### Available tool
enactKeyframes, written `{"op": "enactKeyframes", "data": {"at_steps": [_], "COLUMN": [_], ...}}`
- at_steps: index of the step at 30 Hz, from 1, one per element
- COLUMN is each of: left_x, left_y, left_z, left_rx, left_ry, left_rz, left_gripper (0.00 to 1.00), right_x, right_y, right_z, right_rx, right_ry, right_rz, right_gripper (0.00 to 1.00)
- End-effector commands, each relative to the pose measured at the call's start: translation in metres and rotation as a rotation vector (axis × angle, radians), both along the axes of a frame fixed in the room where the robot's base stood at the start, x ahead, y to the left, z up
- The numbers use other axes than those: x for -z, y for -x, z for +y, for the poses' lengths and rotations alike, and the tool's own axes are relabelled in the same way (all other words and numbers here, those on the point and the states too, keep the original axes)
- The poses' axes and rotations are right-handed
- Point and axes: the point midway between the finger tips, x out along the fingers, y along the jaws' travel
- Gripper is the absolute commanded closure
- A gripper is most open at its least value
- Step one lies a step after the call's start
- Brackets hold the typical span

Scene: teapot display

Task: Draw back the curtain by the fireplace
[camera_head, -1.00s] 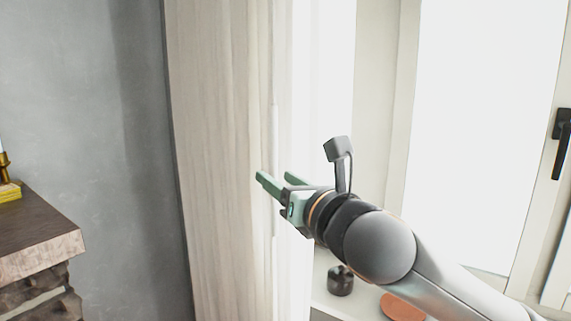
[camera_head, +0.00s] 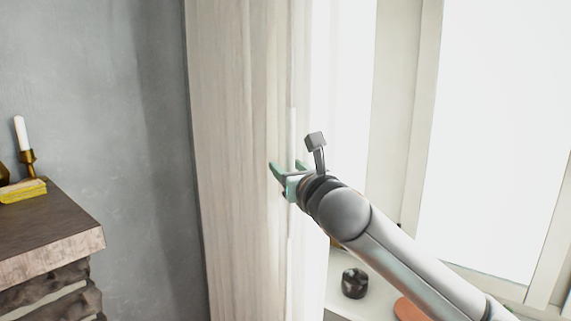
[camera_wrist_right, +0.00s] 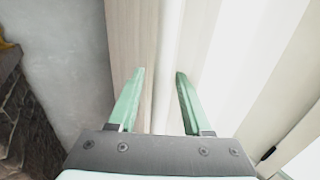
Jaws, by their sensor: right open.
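The pale beige curtain (camera_head: 232,150) hangs in long folds between the grey wall and the bright window (camera_head: 490,140). My right gripper (camera_head: 287,168) is open at the curtain's window-side edge. In the right wrist view its two green fingers (camera_wrist_right: 157,88) stand apart, with the curtain (camera_wrist_right: 131,40) at the left finger and the curtain's edge between the fingers. The fingers are not closed on it. Whether they touch the cloth I cannot tell. My left gripper is not in view.
The fireplace mantel (camera_head: 50,232) juts out at the left, with a candle in a brass holder (camera_head: 27,160) and a yellow book (camera_head: 22,191) on it. A dark pot (camera_head: 354,283) and an orange-brown round thing (camera_head: 408,310) rest on the white sill below the arm.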

Motion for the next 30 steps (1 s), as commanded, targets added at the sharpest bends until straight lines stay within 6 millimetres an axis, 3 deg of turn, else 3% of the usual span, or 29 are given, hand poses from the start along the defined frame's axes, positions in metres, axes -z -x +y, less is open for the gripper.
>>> {"op": "enactKeyframes", "data": {"at_steps": [6,17,30], "left_x": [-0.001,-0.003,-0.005], "left_y": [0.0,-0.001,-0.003], "left_z": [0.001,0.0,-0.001], "left_rx": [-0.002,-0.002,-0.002], "left_ry": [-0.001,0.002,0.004], "left_rz": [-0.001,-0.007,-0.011], "left_gripper": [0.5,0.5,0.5], "right_x": [0.0,0.0,0.0], "right_y": [-0.013,-0.016,-0.016], "right_z": [0.005,0.006,0.006], "right_rx": [-0.001,-0.001,-0.001], "right_ry": [0.0,0.0,-0.001], "right_rz": [0.0,-0.001,0.0], "right_gripper": [0.5,0.52,1.0]}}
